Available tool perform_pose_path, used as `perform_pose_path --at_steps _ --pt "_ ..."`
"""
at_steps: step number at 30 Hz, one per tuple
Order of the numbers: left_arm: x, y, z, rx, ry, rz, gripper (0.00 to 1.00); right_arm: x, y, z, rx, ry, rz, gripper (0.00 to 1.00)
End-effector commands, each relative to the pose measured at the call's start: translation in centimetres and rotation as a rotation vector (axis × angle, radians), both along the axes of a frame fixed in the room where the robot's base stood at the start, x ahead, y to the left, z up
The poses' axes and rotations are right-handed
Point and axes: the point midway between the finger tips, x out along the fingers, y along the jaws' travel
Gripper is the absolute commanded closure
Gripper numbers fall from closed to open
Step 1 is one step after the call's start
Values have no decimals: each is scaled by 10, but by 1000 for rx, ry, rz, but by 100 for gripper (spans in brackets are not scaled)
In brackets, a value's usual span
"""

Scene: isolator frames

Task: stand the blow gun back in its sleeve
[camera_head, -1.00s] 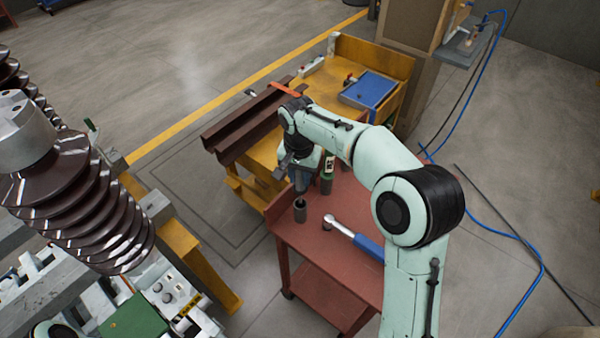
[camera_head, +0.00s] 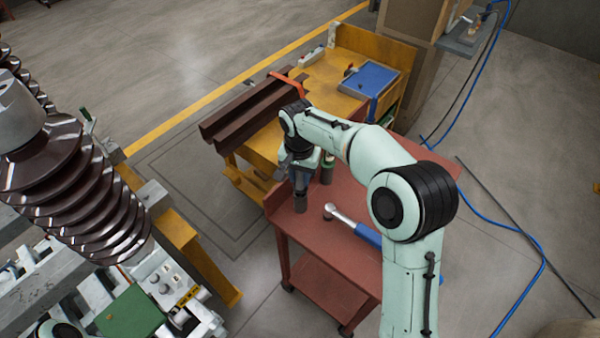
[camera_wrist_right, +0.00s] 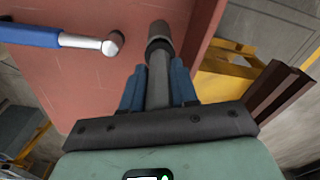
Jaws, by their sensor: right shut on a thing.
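My right gripper (camera_head: 301,184) points down over the near left part of the red cart top. It is shut on the blow gun, a grey rod (camera_wrist_right: 158,82) between the blue fingers in the right wrist view. The dark grey sleeve (camera_head: 300,205) stands upright on the cart directly below the gripper. In the wrist view the rod runs to the sleeve (camera_wrist_right: 160,48) and overlaps its mouth. I cannot tell how deep the rod sits in it. My left gripper is not in view.
A wrench with a blue handle (camera_head: 368,233) lies on the red cart (camera_head: 335,262), right of the sleeve. A yellow bench (camera_head: 335,82) with brown beams (camera_head: 250,108) is behind. Ribbed brown insulators (camera_head: 75,190) stand left.

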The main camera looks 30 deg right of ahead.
Motion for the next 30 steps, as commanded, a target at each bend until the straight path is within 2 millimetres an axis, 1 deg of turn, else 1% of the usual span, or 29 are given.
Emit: perform_pose_path --at_steps 1,12,26,27,28,29,30 --pt "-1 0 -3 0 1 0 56 0 0 -4 0 0 0 100" --pt "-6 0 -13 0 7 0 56 0 0 -21 0 0 0 100" --pt "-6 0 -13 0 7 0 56 0 0 -22 -1 -1 0 100" --pt "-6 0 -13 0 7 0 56 0 0 -22 0 -1 0 59" --pt "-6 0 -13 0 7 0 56 0 0 -22 0 -1 0 49" --pt "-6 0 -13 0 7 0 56 0 0 -22 0 -1 0 42" --pt "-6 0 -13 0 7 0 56 0 0 -22 0 -1 0 42"
